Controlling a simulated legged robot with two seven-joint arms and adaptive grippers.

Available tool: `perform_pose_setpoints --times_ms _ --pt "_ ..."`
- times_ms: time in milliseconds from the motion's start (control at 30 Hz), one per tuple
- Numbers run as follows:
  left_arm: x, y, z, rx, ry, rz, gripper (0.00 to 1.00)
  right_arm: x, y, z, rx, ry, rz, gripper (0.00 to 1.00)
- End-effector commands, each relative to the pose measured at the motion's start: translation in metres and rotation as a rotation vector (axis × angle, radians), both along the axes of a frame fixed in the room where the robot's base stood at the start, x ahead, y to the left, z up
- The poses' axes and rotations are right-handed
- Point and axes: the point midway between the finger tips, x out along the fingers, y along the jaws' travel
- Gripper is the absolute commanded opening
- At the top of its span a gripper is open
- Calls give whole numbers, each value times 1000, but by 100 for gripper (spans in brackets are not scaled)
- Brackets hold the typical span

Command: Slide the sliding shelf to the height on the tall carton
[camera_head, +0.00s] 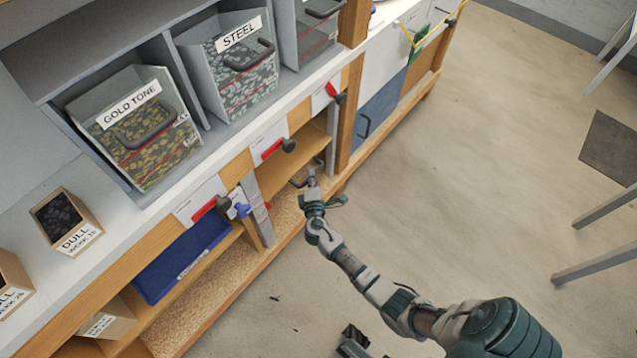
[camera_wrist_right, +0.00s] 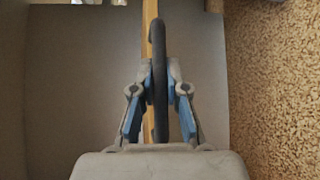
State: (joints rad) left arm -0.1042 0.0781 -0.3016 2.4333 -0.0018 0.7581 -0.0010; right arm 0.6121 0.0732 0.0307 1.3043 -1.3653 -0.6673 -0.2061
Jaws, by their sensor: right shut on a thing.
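My right gripper (camera_head: 312,183) reaches into the open bay under the counter. In the right wrist view, my right gripper (camera_wrist_right: 159,92) is shut on a dark curved handle (camera_wrist_right: 158,45), with a blue-lined finger on each side. A thin wooden edge (camera_wrist_right: 148,20) runs right behind the handle and looks like the sliding shelf's front. In the head view a wooden shelf (camera_head: 298,158) lies in that bay, just above the gripper. Cartons marked DULL (camera_head: 82,239) and another (camera_head: 12,286) stand on the counter; I cannot tell which carton is the tall one. My left gripper is not in view.
The bay's cork-like floor (camera_wrist_right: 275,90) lies close beside the gripper. A blue bin (camera_head: 180,262) sits left.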

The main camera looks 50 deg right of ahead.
Motion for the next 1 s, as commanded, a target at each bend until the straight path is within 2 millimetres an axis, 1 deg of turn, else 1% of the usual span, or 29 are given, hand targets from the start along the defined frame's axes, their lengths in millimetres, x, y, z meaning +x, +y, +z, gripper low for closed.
perform_pose_setpoints --times_ms 33,233,267,300,367,633,733,867,1000 --pt "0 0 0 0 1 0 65 0 -3 4 -7 -5 -6 0" --pt "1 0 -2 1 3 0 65 0 -3 1 -6 -1 -6 0" --pt "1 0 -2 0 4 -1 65 0 -3 1 -6 -1 -5 16" --pt "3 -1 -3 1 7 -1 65 0 -3 0 -6 0 -5 26" --pt "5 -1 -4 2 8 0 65 0 -3 0 -6 0 -4 39" --pt "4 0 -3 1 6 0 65 0 -1 -2 -3 2 -2 39" --pt "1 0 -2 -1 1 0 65 -3 3 -2 -2 1 -1 39" --pt "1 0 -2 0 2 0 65 -18 15 0 -1 2 0 39" --pt "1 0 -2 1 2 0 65 -43 36 3 0 4 0 39"
